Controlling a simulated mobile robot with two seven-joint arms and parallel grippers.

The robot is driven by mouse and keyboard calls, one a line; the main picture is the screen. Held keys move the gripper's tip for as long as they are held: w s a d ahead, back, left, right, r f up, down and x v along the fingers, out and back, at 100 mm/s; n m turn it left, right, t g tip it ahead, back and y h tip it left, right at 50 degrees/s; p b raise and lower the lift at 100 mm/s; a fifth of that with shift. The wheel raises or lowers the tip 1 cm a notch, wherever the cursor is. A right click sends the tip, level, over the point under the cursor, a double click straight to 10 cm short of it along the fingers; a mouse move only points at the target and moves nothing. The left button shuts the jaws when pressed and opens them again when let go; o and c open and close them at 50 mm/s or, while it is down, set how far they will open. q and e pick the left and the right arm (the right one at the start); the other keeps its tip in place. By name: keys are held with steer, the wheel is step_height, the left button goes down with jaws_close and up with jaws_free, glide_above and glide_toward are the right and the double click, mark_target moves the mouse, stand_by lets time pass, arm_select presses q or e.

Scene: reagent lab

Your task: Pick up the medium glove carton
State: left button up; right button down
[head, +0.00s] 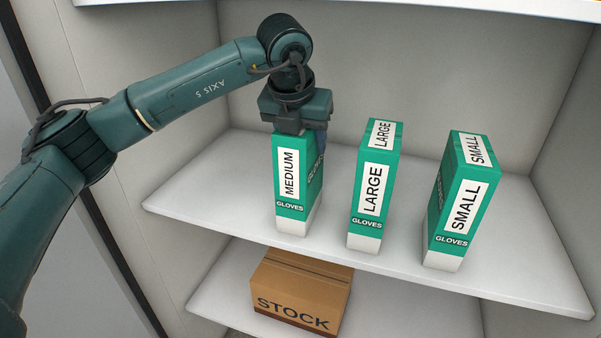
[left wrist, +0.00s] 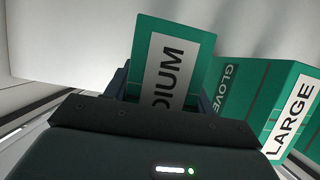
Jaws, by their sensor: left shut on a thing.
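The medium glove carton (head: 289,178) is green and white with a MEDIUM label and stands upright on the shelf, at the left of a row of cartons in the head view. My left gripper (head: 298,132) comes down on it from above and is shut on its upper part. In the left wrist view the carton (left wrist: 176,62) sits between the fingers, its label partly hidden by the gripper body (left wrist: 150,125). The carton's base looks to be at the shelf surface; I cannot tell if there is a gap. My right gripper is not in view.
The large glove carton (head: 371,190) stands just right of the medium one, with a narrow gap. The small glove carton (head: 460,205) stands further right. The shelf (head: 215,190) is clear at the left. A brown STOCK box (head: 300,290) sits on the shelf below.

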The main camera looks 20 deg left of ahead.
arm_select(q)
jaws_close()
steer(key=shift+r, duration=0.1)
steer(key=shift+r, duration=0.1)
stand_by(0.3)
